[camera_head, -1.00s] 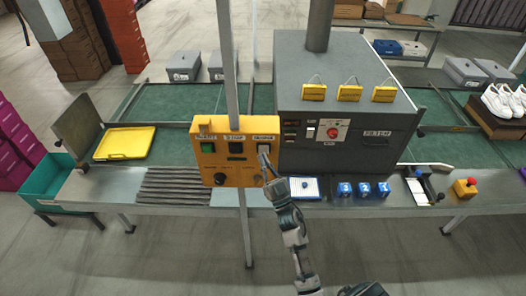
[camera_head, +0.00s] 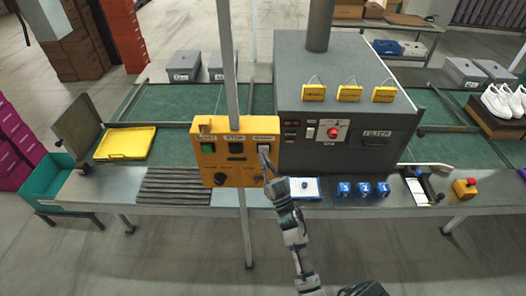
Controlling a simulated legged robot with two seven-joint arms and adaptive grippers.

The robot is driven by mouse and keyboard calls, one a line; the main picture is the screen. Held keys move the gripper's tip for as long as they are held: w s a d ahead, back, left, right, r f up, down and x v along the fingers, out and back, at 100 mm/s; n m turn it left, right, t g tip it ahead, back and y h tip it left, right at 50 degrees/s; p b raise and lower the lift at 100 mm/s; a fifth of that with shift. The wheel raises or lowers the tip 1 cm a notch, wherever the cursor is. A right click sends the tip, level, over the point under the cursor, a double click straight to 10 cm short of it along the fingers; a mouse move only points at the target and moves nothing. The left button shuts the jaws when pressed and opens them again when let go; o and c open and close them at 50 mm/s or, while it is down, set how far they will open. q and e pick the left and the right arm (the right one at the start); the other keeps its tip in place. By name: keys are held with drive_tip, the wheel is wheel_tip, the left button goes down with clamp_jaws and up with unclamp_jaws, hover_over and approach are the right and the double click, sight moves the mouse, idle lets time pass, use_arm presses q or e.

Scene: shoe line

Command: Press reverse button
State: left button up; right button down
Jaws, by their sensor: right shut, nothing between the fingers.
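A yellow control box (camera_head: 230,172) is mounted on an upright pole in front of the conveyor. Its top row has a green button (camera_head: 208,148), a dark button (camera_head: 237,148) under a label reading STOP, and a whitish button (camera_head: 263,148) at the right. A black knob (camera_head: 219,179) sits at the lower left. My right gripper (camera_head: 264,160) is shut and empty, its tips at the right side of the box just below the whitish button. I cannot tell whether they touch it. The gripper hides part of the box's lower right. My left gripper is not in view.
A grey machine (camera_head: 345,95) with a red knob stands right of the box. On the steel ledge are blue blocks (camera_head: 363,189), a blue-and-white pad (camera_head: 306,188) and a yellow emergency-stop box (camera_head: 465,188). A yellow tray (camera_head: 125,142) lies on the left.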

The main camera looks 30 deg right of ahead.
drive_tip(key=shift+w+r, duration=0.1)
drive_tip(key=shift+w, duration=0.1)
drive_tip(key=shift+d, duration=0.3)
